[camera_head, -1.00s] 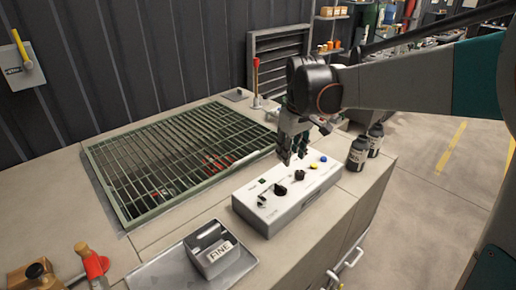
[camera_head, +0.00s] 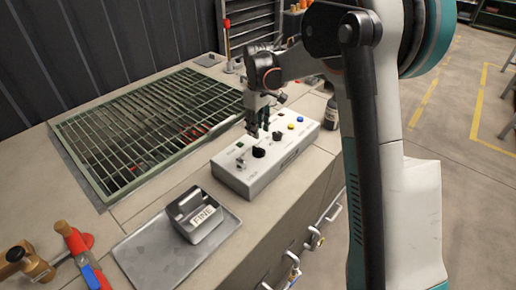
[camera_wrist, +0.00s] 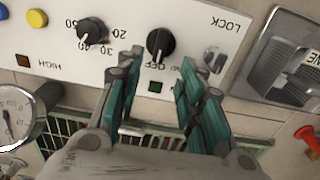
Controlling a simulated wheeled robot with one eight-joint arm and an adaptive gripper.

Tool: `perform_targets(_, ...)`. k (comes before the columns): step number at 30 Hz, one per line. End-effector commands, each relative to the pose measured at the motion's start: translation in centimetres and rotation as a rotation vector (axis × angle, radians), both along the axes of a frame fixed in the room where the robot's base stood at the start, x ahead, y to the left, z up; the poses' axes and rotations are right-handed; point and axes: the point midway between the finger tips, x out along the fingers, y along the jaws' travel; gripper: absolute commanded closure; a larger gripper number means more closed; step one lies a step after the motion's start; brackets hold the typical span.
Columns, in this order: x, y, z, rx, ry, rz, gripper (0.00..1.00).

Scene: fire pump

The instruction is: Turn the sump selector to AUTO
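The white control box (camera_head: 245,180) stands on the bench and carries the sump selector (camera_head: 259,152), a black knob with a white pointer line. In the wrist view the selector (camera_wrist: 160,42) appears upside down, with "OFF" and a partly hidden "ND" beside it. Its AUTO mark is not readable. My gripper (camera_head: 258,130) is above the box, close to the selector. In the wrist view my gripper (camera_wrist: 161,60) is open, its teal fingers at either side below the knob, with a gap to it. A green lamp (camera_wrist: 155,87) shows between the fingers.
A numbered black dial (camera_wrist: 92,30) and a yellow button (camera_wrist: 37,18) lie left of the selector in the wrist view; a metal LOCK switch (camera_wrist: 214,60) is right.

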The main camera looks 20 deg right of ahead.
Motion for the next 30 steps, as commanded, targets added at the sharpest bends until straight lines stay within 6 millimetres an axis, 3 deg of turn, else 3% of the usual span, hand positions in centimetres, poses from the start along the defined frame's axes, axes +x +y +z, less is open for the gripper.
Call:
perform_targets(1,0.0,0.0,-1.4,0.000,0.000,0.000,0.65)
perform_targets(6,0.0,0.0,-4.7,0.000,0.000,0.000,0.65)
perform_targets(13,0.0,0.0,-7.9,0.000,0.000,0.000,0.65)
perform_targets(27,0.0,0.0,-9.0,0.000,0.000,-0.001,0.65)
perform_targets(30,0.0,0.0,-9.0,0.000,0.000,-0.001,0.85)
